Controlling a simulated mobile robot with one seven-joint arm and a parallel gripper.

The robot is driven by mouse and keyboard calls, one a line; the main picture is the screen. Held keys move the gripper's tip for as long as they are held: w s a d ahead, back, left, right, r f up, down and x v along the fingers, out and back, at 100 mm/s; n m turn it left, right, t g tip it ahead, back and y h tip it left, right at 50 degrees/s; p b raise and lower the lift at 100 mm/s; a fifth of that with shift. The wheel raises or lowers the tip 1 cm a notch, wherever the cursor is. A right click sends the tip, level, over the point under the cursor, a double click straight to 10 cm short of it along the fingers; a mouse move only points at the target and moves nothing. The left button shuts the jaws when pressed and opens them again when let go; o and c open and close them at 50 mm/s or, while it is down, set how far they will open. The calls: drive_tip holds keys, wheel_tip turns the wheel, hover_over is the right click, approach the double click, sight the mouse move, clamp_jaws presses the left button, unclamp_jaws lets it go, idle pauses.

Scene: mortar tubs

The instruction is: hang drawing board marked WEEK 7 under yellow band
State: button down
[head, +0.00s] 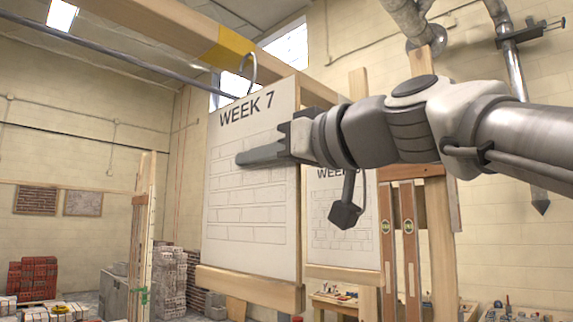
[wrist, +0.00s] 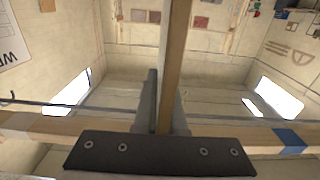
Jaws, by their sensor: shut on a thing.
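The drawing board marked WEEK 7 (head: 250,215) is a pale, wood-edged panel with a brick pattern, upright in the head view. A metal hook (head: 249,68) rises from its top. The hook shows just below the yellow band (head: 229,46) on the wooden beam; I cannot tell whether it rests on the grey rail (head: 130,58). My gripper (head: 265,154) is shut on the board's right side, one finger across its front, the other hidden. In the wrist view the board's edge (wrist: 175,65) runs between the fingers (wrist: 163,105).
A second WEEK board (head: 340,235), its number hidden, stands behind to the right. Two spirit levels (head: 398,240) lean beside a post. A blue band (wrist: 289,138) marks the beam in the wrist view. Brick stacks (head: 33,278) stand low at left.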

drive_tip(key=w+a+f+b, duration=0.1)
drive_tip(key=w+a+f, duration=0.2)
drive_tip(key=w+a, duration=0.1)
drive_tip(key=shift+a+f+b, duration=0.15)
drive_tip(key=shift+a+b, duration=0.2)
drive_tip(key=shift+a, duration=0.05)
idle(0.6)
idle(0.4)
drive_tip(key=c, duration=0.9)
unclamp_jaws()
drive_tip(key=shift+w+f, duration=0.1)
